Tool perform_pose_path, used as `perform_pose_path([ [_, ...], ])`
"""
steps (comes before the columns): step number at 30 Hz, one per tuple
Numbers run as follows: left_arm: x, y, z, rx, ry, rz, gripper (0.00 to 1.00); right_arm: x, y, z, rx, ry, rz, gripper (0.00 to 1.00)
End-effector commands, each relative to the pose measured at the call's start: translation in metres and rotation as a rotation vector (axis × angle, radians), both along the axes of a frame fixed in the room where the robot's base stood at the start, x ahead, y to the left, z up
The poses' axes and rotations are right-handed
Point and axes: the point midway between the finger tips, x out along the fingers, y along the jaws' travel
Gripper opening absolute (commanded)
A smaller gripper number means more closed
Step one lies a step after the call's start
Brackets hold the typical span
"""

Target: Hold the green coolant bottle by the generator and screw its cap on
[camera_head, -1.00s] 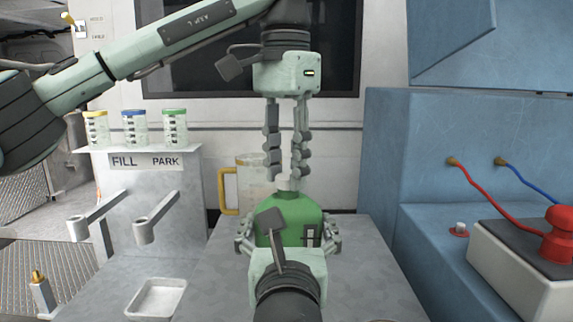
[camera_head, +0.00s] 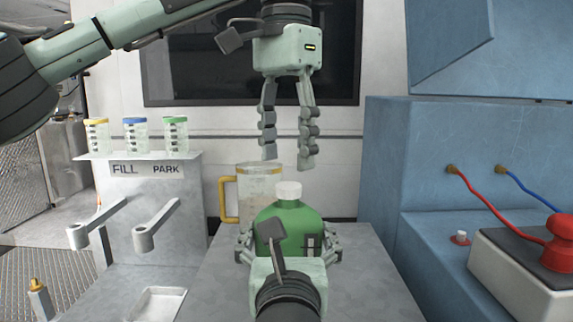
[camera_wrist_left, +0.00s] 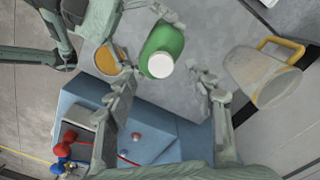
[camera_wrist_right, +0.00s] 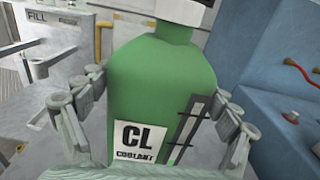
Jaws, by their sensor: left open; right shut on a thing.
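The green coolant bottle (camera_head: 290,221) stands upright on the grey table in the head view, with a white cap (camera_head: 289,190) on its neck. The bottle fills the right wrist view (camera_wrist_right: 160,90), where its label reads "CL COOLANT". My right gripper (camera_head: 289,245) is shut around the bottle's body from the near side. My left gripper (camera_head: 288,163) is open and empty, pointing down above the cap with a gap between. In the left wrist view the white cap (camera_wrist_left: 160,65) shows beyond the open fingers. Whether the cap is fully seated cannot be told.
A clear jug with a yellow handle (camera_head: 258,185) stands behind the bottle. A shelf with three lidded jars (camera_head: 135,135) and two arms is at left, with a tray (camera_head: 157,304) below. Blue equipment (camera_head: 395,160) and a box with a red knob (camera_head: 530,262) are at right.

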Motion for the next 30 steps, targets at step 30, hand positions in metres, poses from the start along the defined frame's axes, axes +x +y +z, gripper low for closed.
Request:
perform_pose_path([
  [30,0.001,-0.002,0.015,0.002,0.004,1.307,0.54,0.0,0.0,0.0,-0.001,0.0,0.0,0.08],
])
